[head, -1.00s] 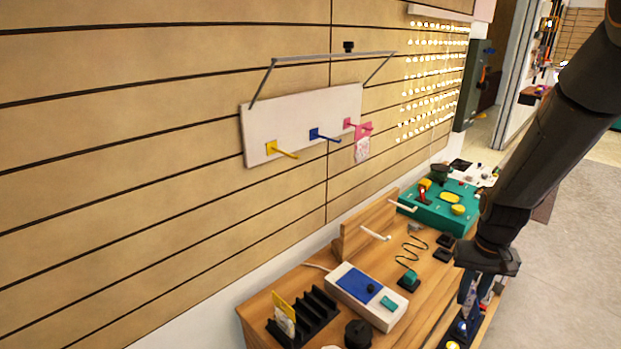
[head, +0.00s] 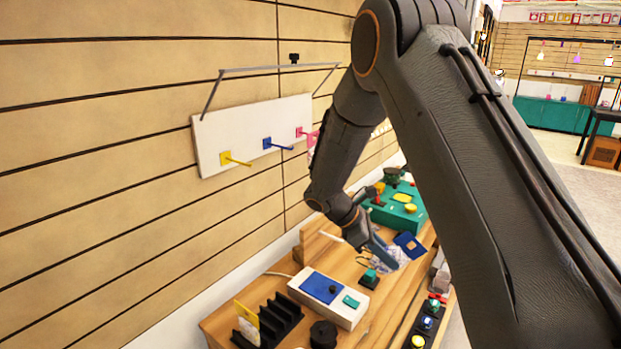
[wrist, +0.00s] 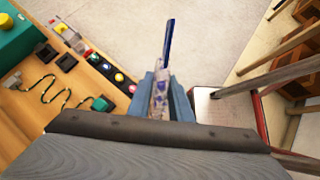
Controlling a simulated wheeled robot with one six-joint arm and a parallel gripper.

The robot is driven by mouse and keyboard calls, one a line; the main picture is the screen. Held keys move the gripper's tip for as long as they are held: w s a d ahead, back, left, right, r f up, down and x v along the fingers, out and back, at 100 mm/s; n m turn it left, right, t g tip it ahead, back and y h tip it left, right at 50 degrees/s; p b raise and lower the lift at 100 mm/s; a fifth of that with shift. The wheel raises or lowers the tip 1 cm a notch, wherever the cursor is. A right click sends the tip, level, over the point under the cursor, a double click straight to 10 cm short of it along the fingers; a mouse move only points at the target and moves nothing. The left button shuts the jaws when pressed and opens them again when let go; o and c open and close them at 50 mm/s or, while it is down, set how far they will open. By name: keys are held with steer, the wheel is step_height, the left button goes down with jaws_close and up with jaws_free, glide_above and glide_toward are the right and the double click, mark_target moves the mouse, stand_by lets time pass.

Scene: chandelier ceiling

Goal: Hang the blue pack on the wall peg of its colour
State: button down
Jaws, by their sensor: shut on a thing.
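The blue pack has a blue card header (head: 409,245) and a clear bag with blue bits (wrist: 159,98). My gripper (head: 382,252) is shut on the bag and holds it above the bench. In the wrist view the pack stands between the fingers of my gripper (wrist: 165,92), its blue header (wrist: 169,40) seen nearly edge-on. The blue peg (head: 278,145) sticks out of the white board (head: 225,130) on the slatted wall, bare, between the yellow peg (head: 236,160) and the pink peg (head: 305,132). My gripper is low and right of the pegs.
A pink pack (head: 313,141) hangs at the pink peg, partly behind my arm. A grey bar (head: 270,68) juts out above the board. The bench (head: 385,305) carries a white-blue box (head: 327,297), a black rack (head: 270,325) with a yellow pack, and a green case (head: 402,208).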

steer(key=w+a+r+n+t+y+b, duration=0.1)
steer(key=w+a+r+n+t, duration=0.65)
steer(key=a+t, duration=0.2)
steer(key=w+a+r+n+t+y, duration=0.1)
steer(key=w+a+r+n+t, duration=0.65)
steer(key=a+r, duration=0.2)
steer(key=w+a+f+b, duration=0.2)
steer(key=w+a+b, duration=0.1)
steer(key=w+a, duration=0.4)
steer(key=shift+a, duration=1.2)
steer(key=c, duration=1.5)
jaws_free()
steer(key=shift+c, duration=0.2)
